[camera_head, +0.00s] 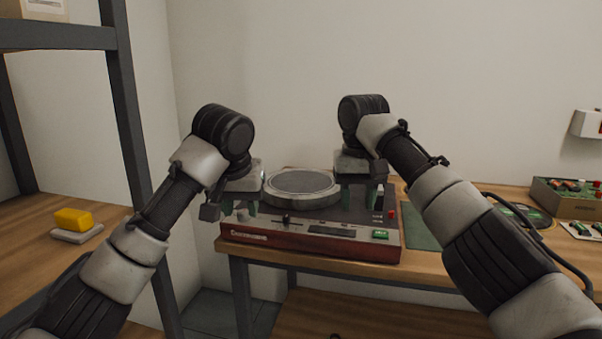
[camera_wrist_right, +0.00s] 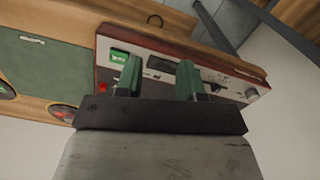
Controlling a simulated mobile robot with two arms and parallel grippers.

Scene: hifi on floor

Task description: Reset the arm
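A record player (camera_head: 310,228) with a red-brown front and a round grey platter (camera_head: 302,186) sits on the wooden bench. My left gripper (camera_head: 239,208) is open and empty over its left front corner. My right gripper (camera_head: 360,198) is over its right side, fingers pointing down. In the right wrist view the two green fingers (camera_wrist_right: 160,80) stand apart with nothing between them, above the control panel with a green button (camera_wrist_right: 119,57) and a red knob (camera_wrist_right: 103,88). The right gripper covers part of the deck right of the platter; no tonearm can be made out.
Metal shelf posts stand left of my left arm.

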